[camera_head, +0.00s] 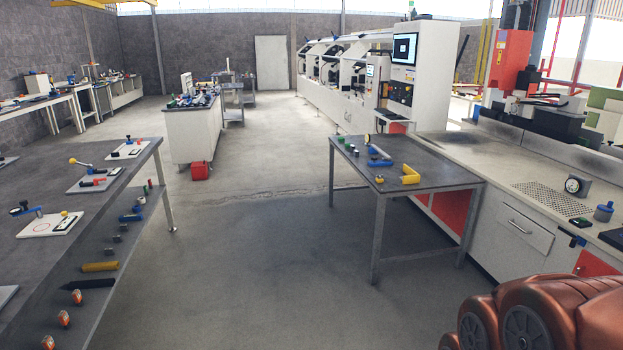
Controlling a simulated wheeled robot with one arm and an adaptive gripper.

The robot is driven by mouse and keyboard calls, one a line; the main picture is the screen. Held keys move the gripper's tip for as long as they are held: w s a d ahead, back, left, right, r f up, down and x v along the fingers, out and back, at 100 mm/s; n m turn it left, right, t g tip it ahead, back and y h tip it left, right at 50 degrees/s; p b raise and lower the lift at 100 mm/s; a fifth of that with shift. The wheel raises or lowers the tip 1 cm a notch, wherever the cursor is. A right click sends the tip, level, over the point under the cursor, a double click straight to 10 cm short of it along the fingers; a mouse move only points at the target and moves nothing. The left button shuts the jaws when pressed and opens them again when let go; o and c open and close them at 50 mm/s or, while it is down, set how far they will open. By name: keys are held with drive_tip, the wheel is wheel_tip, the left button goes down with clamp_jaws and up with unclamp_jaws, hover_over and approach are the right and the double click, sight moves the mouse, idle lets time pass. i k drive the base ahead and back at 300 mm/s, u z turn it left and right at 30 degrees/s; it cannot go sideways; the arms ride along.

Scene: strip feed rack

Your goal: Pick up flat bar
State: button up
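I cannot single out the flat bar with certainty. A small steel-topped table (420,182) at centre right bears a blue piece (379,161), a yellow angled piece (407,176) and a few small parts. A long dark bar-like piece (90,284) and a yellow bar-like piece (99,266) lie along the lower level of the left bench. My gripper is not in view. Only a copper-coloured part of my arm shows at the bottom right, well apart from the table and the bench.
The left bench (60,200) bears several white plates with clamps and small parts. A white counter (480,155) with a dial gauge (577,186) and drawers runs along the right. A long white machine (345,100) stands behind. Grey floor (260,250) lies clear between bench and table.

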sight(379, 150)
drive_tip(key=u, duration=0.3)
drive_tip(key=i, duration=1.75)
drive_tip(key=z, duration=0.45)
drive_tip(key=i, duration=2.55)
drive_tip(key=u, duration=0.25)
drive_tip(key=i, duration=1.65)
drive_tip(key=z, duration=0.3)
